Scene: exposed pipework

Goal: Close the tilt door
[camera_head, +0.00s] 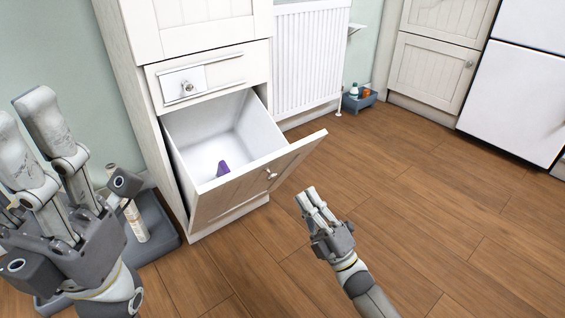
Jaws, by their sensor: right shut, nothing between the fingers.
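The tilt door (240,196) is a white panelled front at the bottom of the tall white cabinet. It is tipped outward at the top, and the white bin space behind it is open. A small round knob (271,174) sits near its upper edge. A purple item (222,169) lies inside. My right gripper (311,197) is shut and empty, in front of the door and to the right of it, apart from it. My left gripper (33,112) is large and near at the left, with its fingers pointing up and spread apart, and nothing seen between them.
A drawer (200,80) with a knob is above the tilt door. A grey tray (158,238) with a bottle stands left of the cabinet. A white radiator (311,58) and a small blue-grey caddy (359,101) are behind. The wooden floor to the right is clear.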

